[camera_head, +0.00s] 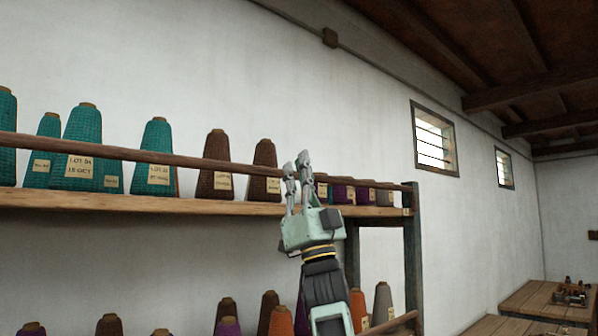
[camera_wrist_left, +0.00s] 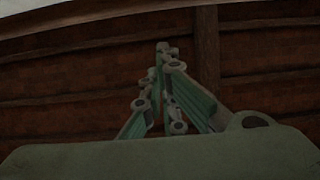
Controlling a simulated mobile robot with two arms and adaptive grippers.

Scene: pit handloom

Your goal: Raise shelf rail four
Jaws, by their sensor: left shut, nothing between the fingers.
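A long brown wooden shelf rail (camera_head: 100,148) runs across the front of the yarn cones on the upper shelf (camera_head: 120,201). It slopes down to the right in the picture and ends at a dark post (camera_head: 412,240). No number shows on it. My left gripper (camera_head: 297,162) points upward near the rail's right part, its fingers overlapping the rail in the picture. I cannot tell whether they touch it. The gripper is shut and empty; in the left wrist view its fingertips (camera_wrist_left: 165,52) meet against the ceiling. My right gripper is not in view.
Teal cones (camera_head: 84,130) and brown cones (camera_head: 217,155) stand behind the rail, with smaller cones to the right. More cones (camera_head: 281,321) stand on a lower shelf with its own rail (camera_head: 390,324). A wooden table (camera_head: 535,300) stands at the right. The space right of the post is open.

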